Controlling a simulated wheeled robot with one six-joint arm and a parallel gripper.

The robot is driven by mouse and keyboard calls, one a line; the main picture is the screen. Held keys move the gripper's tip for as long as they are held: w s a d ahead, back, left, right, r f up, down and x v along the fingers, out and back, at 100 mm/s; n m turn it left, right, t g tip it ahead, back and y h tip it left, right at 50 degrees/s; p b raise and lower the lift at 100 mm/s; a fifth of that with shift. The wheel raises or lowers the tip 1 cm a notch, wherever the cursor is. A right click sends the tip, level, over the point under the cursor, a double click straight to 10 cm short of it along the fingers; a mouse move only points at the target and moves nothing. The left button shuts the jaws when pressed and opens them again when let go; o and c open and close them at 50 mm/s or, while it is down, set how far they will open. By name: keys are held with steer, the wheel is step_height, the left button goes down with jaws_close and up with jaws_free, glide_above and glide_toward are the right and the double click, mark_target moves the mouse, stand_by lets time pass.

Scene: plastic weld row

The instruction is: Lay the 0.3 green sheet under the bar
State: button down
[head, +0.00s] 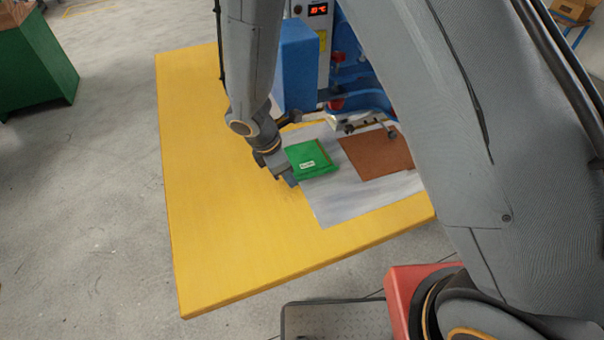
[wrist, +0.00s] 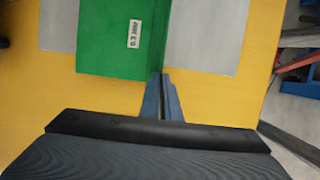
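The green sheet (head: 312,158) lies over the grey plate (head: 350,205) on the yellow table; a white label marked 0.3 is readable in the wrist view, where the sheet (wrist: 105,38) also shows. My gripper (head: 290,178) is at the sheet's left edge in the head view. In the wrist view the two fingers of my gripper (wrist: 160,82) are close together at the sheet's near edge and look shut on it. Whether the sheet touches the plate is unclear. The bar cannot be made out clearly; the blue machine (head: 365,100) stands just behind the plate.
A brown sheet (head: 375,154) lies on the plate right of the green one. The yellow table (head: 215,220) is bare at the left and front. A blue block (head: 298,65) stands behind, and a green bin (head: 35,65) is on the floor. My arm hides the right side.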

mark_target(302, 177)
steer(key=d, duration=0.1)
steer(key=d+p, duration=0.1)
steer(key=w+d, duration=0.1)
steer(key=shift+w+d+f, duration=0.1)
steer(key=shift+d+f, duration=0.15)
steer(key=shift+d, duration=0.1)
steer(key=shift+a+f, duration=0.15)
steer(key=shift+f, duration=0.35)
steer(key=shift+f, duration=0.15)
steer(key=c, duration=2)
jaws_free()
